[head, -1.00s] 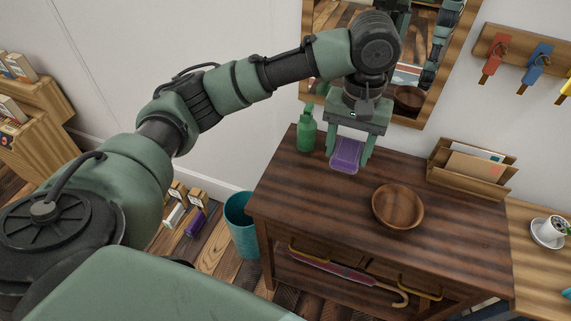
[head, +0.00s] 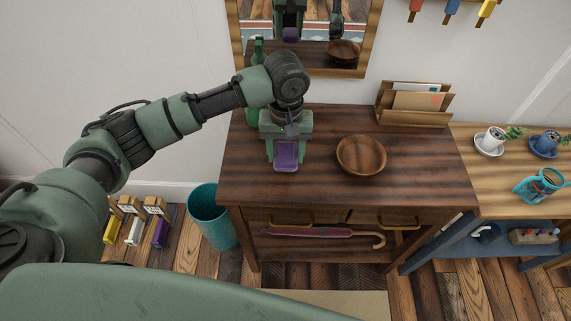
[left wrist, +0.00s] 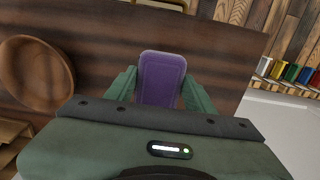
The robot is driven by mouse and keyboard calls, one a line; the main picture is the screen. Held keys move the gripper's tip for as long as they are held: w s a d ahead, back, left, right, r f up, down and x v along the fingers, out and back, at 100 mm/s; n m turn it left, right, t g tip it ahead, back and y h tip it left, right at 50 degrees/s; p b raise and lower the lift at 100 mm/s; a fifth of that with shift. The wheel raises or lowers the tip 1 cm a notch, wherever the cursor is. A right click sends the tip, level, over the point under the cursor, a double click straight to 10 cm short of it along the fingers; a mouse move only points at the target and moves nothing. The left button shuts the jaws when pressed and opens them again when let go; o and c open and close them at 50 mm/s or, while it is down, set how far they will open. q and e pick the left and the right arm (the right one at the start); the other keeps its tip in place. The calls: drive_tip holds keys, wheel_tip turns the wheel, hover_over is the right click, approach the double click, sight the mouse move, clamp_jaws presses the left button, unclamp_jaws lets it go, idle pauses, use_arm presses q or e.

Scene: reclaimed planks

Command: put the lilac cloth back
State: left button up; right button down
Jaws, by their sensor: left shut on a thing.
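The lilac cloth (head: 286,156) is a small flat purple piece in my left gripper (head: 286,150), which is shut on it. They are over the left part of the dark wooden table (head: 420,180), left of the bowl. I cannot tell for sure whether the cloth touches the tabletop. In the left wrist view the cloth (left wrist: 161,80) shows between the two green fingers of the gripper (left wrist: 160,88), with the tabletop behind it. My right gripper is not in view.
A wooden bowl (head: 361,155) stands right of the cloth. A green bottle (head: 254,110) is behind my arm, under the mirror (head: 368,45). A letter rack (head: 415,104) is at the back right. A teal bin (head: 212,217) stands left of the table.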

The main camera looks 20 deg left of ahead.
sight(286, 175)
use_arm(q)
drive_tip(key=shift+f, duration=2.8)
drive_tip(key=shift+f, duration=0.1)
drive_tip(key=o, duration=1.2)
wheel_tip(286, 175, up, 12)
drive_tip(key=shift+r+b, duration=0.15)
drive_tip(key=shift+b, duration=0.15)
